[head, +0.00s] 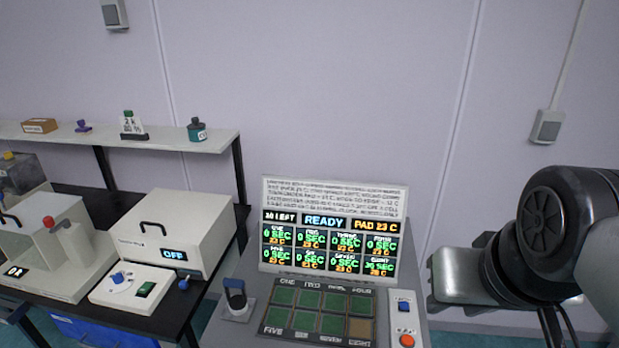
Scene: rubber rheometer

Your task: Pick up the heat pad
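A small pad-like tool with a dark blue upright handle (236,296) stands on a light grey base at the left of the console, beside the grid of squares. It may be the heat pad, but no label on it can be read. The console display (331,235) reads "READY" and "PAD 23 C". My arm shows at the right edge, with dark round joints. My gripper's fingers are not visible, so what it holds cannot be seen.
The console's grid (318,312) has several green squares and one brown one. Blue (403,306) and orange-red (407,340) buttons sit to its right. A white lidded box (178,235) reading "OFF" stands on the left bench.

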